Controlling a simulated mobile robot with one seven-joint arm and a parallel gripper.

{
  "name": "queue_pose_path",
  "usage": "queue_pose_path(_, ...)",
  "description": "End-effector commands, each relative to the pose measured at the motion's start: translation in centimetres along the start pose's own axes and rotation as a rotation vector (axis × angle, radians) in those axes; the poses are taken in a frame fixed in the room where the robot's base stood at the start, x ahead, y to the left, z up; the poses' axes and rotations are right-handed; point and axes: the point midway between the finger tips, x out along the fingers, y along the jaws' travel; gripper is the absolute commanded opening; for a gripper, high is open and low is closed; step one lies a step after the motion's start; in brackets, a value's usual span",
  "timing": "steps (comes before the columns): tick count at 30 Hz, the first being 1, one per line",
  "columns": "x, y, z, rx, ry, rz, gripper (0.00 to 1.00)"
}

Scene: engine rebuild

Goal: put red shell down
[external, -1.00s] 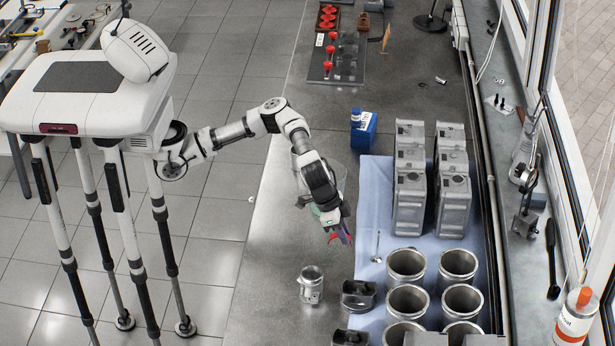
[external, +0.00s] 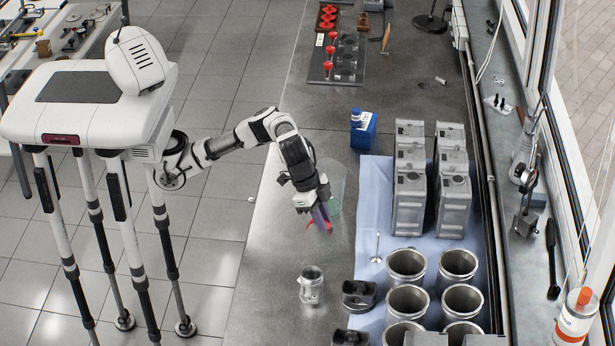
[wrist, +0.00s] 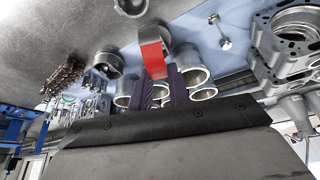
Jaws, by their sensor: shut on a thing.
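The red shell (wrist: 152,54) sticks out from between the purple fingers of my gripper (wrist: 163,90) in the wrist view. In the external view my gripper (external: 320,214) is shut on it, pointing down over the grey bench. Only a little of the red shell (external: 329,227) shows there beside the fingers. The shell looks held above the bench; its exact height is hard to tell.
A clear greenish container (external: 336,190) stands just behind my gripper. A metal piston-like part (external: 311,286) and a dark part (external: 358,295) stand nearer the camera. A blue mat (external: 374,205) with engine blocks and cylinder liners (external: 407,265) lies to the right.

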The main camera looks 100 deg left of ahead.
Motion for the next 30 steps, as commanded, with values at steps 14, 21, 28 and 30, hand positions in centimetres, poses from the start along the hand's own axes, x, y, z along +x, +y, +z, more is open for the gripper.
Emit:
queue_pose_path(14, -2.2, 14.3, 6.6, 0.427, -0.003, 0.179, 0.0)
queue_pose_path(21, 2.1, 14.5, 8.6, 0.441, -0.006, 0.185, 0.0)
queue_pose_path(28, 7.7, 14.5, 10.9, 0.44, -0.007, 0.185, 0.0)
queue_pose_path(30, 9.2, 14.5, 11.6, 0.439, -0.006, 0.185, 0.0)
